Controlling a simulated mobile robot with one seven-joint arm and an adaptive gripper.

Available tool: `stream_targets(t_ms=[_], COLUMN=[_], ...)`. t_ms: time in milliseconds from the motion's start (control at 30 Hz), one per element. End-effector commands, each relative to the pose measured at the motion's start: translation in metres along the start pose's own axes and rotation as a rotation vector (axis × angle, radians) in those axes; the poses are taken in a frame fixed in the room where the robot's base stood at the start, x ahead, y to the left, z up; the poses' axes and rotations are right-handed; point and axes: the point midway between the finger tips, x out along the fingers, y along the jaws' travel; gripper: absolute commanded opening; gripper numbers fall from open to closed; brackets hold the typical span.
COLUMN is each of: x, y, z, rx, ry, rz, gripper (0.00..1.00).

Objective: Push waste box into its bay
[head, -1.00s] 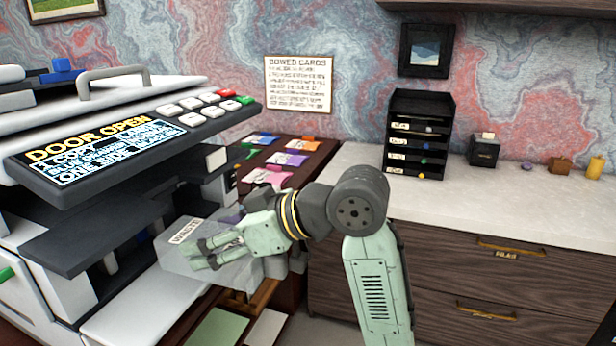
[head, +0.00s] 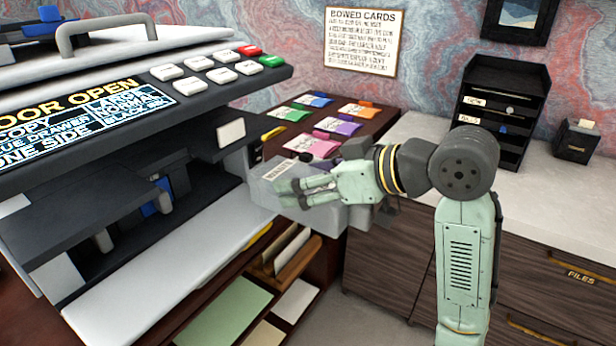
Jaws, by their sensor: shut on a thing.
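The waste box (head: 263,192) is grey, with a white label reading WASTE on its top edge. It is at the right end of the copier (head: 130,160), beside the dark open door section. My gripper (head: 290,193) is shut on the waste box from the right, its pale green fingers lying across the box's near side and hiding part of it. The copier's display (head: 90,115) reads DOOR OPEN, and its dark interior is exposed on the left. I cannot tell which opening is the box's bay.
A dark stand with colored cards (head: 335,125) is behind the box. Below are a shelf with a green sheet (head: 225,312) and a wooden rack of folders (head: 290,250). A counter with drawers (head: 540,215), bearing a black tray rack (head: 500,105), is at the right.

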Motion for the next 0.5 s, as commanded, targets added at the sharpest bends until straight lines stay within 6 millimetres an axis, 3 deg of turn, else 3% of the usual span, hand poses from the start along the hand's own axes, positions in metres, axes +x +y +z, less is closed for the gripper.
stream_targets(t_ms=[267, 500], x=[0.0, 0.013], y=[0.0, -0.001], z=[-0.001, 0.006], rx=[0.0, -0.001], ry=[0.001, 0.0], rz=[0.0, -0.002], gripper=[0.34, 0.34])
